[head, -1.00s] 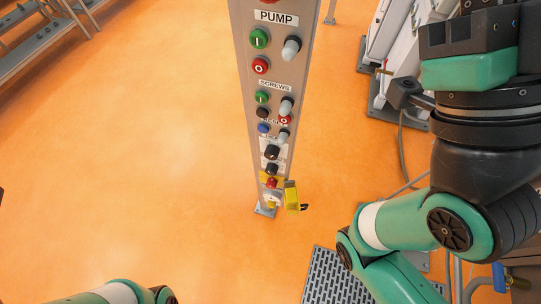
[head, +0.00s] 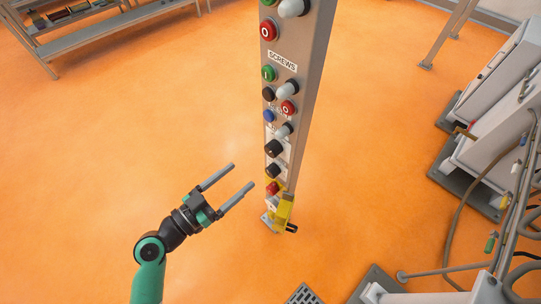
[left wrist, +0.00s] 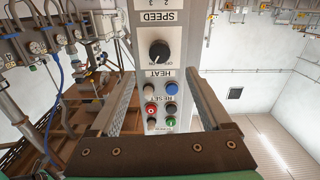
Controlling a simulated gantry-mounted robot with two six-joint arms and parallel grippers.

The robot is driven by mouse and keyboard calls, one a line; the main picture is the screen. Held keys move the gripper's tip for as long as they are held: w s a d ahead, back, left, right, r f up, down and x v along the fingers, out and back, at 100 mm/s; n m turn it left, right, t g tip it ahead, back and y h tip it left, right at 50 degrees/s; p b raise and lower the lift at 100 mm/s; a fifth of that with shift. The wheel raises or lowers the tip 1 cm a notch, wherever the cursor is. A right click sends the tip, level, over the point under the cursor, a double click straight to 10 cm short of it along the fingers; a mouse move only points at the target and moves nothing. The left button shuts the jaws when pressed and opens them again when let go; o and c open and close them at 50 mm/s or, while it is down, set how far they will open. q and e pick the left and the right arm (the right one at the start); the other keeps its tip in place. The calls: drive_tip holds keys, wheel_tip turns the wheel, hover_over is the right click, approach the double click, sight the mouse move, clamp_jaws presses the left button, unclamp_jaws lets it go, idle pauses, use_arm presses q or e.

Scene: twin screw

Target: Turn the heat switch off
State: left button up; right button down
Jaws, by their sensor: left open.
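The heat switch (head: 274,147) is a black rotary knob on the front of a grey control post (head: 318,50). In the left wrist view the panel appears upside down, and the knob (left wrist: 160,52) shows beside the HEAT label, with a pale pointer mark on it. My left gripper (head: 242,175) is open and empty, left of the post at the height of its lower controls. Its fingers point toward the post but stand apart from it. In the left wrist view the open fingers (left wrist: 163,80) frame the panel on both sides. My right gripper is out of view.
A similar black knob (head: 272,170) sits below the heat switch, above a red button (head: 272,188) and a yellow bracket (head: 283,212). A blue button (head: 269,116) and several others sit above. Machinery (head: 500,150) stands at right. The orange floor left of the post is clear.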

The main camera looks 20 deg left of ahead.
sight(269, 153)
use_arm(q)
drive_tip(key=x, duration=1.1)
drive_tip(key=shift+a+r, duration=0.1)
drive_tip(key=shift+s, duration=0.1)
clamp_jaws()
